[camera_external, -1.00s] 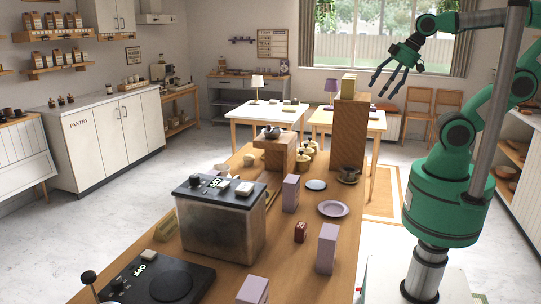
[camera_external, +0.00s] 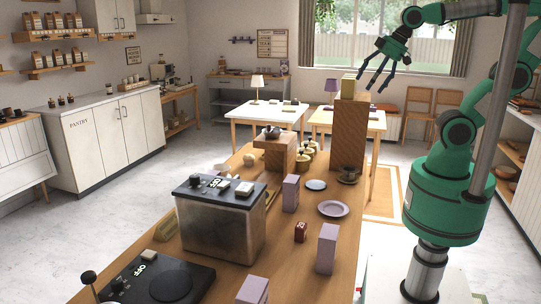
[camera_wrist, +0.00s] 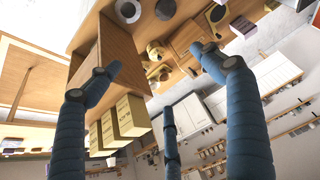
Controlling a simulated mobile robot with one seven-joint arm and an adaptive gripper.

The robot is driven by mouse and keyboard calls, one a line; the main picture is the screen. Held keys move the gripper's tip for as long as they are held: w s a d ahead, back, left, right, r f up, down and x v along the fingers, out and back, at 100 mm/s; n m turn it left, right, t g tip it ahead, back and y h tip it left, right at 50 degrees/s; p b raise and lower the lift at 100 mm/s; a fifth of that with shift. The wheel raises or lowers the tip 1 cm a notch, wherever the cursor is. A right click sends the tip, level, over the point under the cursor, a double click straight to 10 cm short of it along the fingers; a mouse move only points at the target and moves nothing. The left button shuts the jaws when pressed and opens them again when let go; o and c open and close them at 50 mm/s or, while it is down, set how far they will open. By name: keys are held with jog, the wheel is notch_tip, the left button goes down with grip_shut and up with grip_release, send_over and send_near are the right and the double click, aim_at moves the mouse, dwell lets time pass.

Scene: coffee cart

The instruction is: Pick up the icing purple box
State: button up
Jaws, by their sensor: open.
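Light purple boxes stand on the long wooden table in the external view: one near the middle (camera_external: 291,193), one at the right (camera_external: 327,249) and one at the front edge (camera_external: 253,290). I cannot read their labels, so I cannot tell which is icing. My gripper (camera_external: 370,85) is open and empty, high above the far right of the table beside the top of a tall wooden block (camera_external: 349,135). Yellow boxes (camera_external: 348,86) stand on that block.
A teapot sits on a lower wooden block (camera_external: 274,150).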

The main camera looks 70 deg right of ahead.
jog(key=w+a+r+p, duration=0.1)
jog(key=w+a+r, duration=0.1)
jog(key=w, duration=0.7)
jog(key=p, duration=0.6)
send_over(215, 174)
jog(key=s+a, duration=0.1)
jog(key=s, duration=0.3)
notch_tip(215, 174, down, 26)
jog(key=shift+w+g, duration=0.25)
jog(key=shift+g, duration=0.15)
jog(key=shift+f, duration=0.15)
jog(key=shift+x, duration=4.2)
jog(key=shift+d+f, duration=0.1)
jog(key=shift+f, duration=0.05)
